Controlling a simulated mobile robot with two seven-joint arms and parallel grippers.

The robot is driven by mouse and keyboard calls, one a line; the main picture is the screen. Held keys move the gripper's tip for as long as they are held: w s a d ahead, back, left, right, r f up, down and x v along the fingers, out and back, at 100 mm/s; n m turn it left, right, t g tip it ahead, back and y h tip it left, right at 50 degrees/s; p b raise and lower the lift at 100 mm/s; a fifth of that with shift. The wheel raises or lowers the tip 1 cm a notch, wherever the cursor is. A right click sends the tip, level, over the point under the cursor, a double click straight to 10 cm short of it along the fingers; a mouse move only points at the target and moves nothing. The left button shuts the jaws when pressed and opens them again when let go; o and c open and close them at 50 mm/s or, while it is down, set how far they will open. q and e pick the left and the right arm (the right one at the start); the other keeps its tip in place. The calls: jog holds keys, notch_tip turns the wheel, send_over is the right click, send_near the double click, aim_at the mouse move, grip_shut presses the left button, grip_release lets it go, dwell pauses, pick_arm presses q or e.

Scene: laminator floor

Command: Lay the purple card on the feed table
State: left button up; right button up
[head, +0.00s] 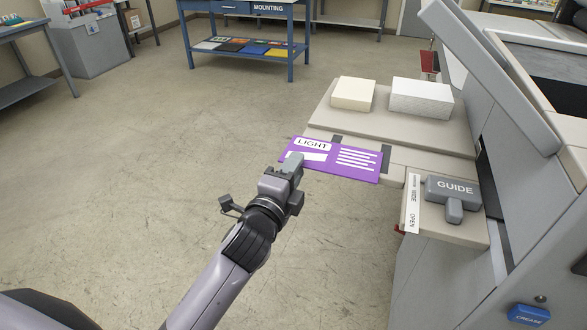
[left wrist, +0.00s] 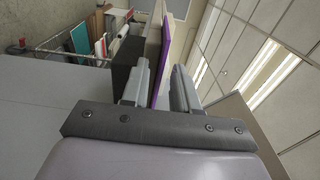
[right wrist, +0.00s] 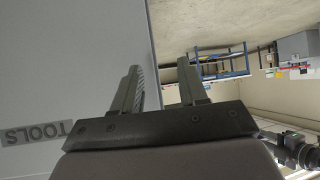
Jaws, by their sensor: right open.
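The purple card (head: 340,160) is marked LIGHT and has white lines. In the head view it is over the near left edge of the pale feed table (head: 400,136), its left part beyond the edge. I cannot tell whether it touches the table. My left gripper (head: 292,165) is shut on the card's near left end. In the left wrist view the card (left wrist: 164,62) shows edge-on between the fingers (left wrist: 161,85). My right gripper (right wrist: 161,90) is open and empty, beside a grey surface marked TOOLS; it is outside the head view.
A cream block (head: 353,94) and a white block (head: 421,98) lie on the back of the table. A grey GUIDE handle (head: 452,193) stands at front right, beside a WIDE OPEN label. The grey machine rises at right. A blue MOUNTING bench (head: 248,47) stands behind; the floor at left is clear.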

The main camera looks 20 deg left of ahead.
pick_arm(q)
jog(key=s, duration=1.2)
jog(key=s+a+f+n+g, duration=0.1)
jog(key=s+f+n, duration=0.3)
jog(key=f, duration=0.4)
jog(key=s+a+f+n+g, duration=0.2)
jog(key=s+f+n+g, duration=0.2)
jog(key=f+n, duration=0.3)
jog(key=s+a+f+n+g+h, duration=0.1)
jog(key=s+f+n, duration=0.3)
jog(key=f, duration=0.6)
jog(key=shift+s+a+f+n+g+b, duration=0.25)
jog(key=shift+n+g+b, duration=0.2)
jog(key=shift+n+g, duration=0.35)
jog(key=shift+r, duration=0.15)
jog(key=shift+r, duration=0.2)
